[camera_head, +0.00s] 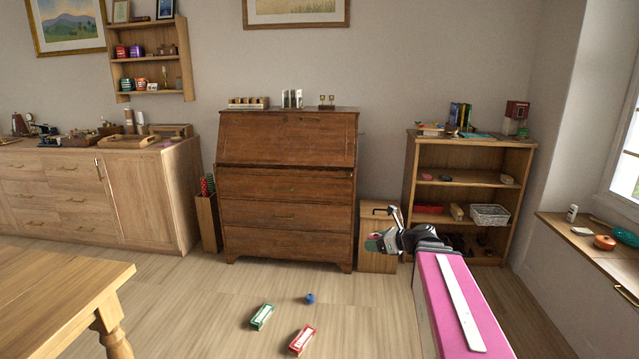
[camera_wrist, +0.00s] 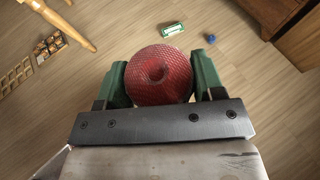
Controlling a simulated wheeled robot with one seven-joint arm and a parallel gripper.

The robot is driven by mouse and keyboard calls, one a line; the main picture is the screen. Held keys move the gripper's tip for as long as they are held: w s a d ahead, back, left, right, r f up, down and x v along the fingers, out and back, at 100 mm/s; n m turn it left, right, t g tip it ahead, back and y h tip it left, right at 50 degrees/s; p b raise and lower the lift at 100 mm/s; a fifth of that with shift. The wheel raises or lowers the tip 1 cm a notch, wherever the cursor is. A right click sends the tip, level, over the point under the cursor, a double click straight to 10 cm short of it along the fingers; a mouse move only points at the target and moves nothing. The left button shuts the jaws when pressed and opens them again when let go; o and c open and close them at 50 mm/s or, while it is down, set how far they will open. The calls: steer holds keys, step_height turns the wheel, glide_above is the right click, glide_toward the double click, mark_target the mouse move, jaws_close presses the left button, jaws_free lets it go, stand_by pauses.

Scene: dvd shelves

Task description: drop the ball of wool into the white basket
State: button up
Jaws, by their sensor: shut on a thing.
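My gripper (camera_wrist: 160,62) is shut on a round, dark red ball (camera_wrist: 158,78) with a netted, yarn-like surface and a dimple in its middle. The ball sits between the two green fingers in the wrist view. The white basket (camera_head: 490,214) stands on the middle shelf of the low bookcase at the right, to the right of and beyond my gripper. Its inside is hard to see.
A small blue ball (camera_head: 310,298), a green box (camera_head: 262,317) and a red box (camera_head: 302,340) lie on the floor. The low bookcase (camera_head: 410,195) has other small things on its shelves. A wooden table (camera_head: 60,290) is at the left front, a windowsill cabinet (camera_head: 575,245) at the right.

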steer(key=shift+s+d+r, duration=0.1)
steer(key=shift+s+r, duration=0.35)
steer(key=shift+s, duration=0.35)
steer(key=shift+s+r, duration=0.45)
steer(key=shift+s, duration=0.3)
